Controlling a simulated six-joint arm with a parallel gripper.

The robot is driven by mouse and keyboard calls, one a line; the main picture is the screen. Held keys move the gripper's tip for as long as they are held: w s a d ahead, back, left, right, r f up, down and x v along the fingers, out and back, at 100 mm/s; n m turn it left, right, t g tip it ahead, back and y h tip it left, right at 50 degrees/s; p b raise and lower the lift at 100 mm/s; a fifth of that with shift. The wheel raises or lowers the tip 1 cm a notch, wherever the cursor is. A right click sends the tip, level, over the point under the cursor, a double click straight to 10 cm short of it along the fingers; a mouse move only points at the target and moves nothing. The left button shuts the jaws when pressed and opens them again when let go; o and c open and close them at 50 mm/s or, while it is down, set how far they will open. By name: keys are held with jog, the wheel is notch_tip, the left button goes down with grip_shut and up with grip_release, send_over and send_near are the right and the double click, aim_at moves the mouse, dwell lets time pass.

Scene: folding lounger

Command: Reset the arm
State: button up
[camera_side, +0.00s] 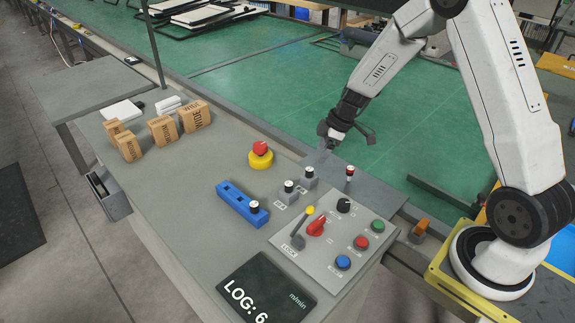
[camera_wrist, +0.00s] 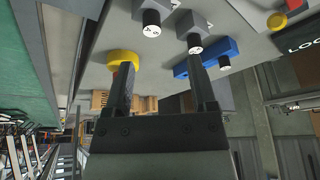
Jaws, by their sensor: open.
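My gripper (camera_side: 342,136) hangs above the near edge of the green surface, behind the control table, in the side view. In the wrist view its two dark fingers (camera_wrist: 160,76) stand apart with nothing between them. The fingers show in front of the yellow base of the emergency stop (camera_wrist: 124,57) and the blue block (camera_wrist: 208,58). I see no contact with either. My arm is bent, with its elbow out of the top of the side view.
The grey table (camera_side: 185,190) carries a red-and-yellow emergency stop (camera_side: 260,155), a blue block (camera_side: 240,204), two grey knob blocks, and a panel (camera_side: 330,242) with lever and buttons. Cardboard boxes (camera_side: 163,129) stand at left. A display (camera_side: 265,290) reads "LOG: 6". The green surface (camera_side: 270,85) is largely clear.

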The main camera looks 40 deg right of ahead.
jog(key=s+a+r+m+h, duration=0.1)
jog(key=s+a+r+m, duration=0.2)
jog(key=s, duration=0.5)
jog(key=s+a+r+m+h, duration=0.2)
jog(key=s+a+r+m, duration=0.2)
jog(key=s+a, duration=0.4)
jog(key=shift+s+m, duration=0.4)
jog(key=shift+m, duration=0.4)
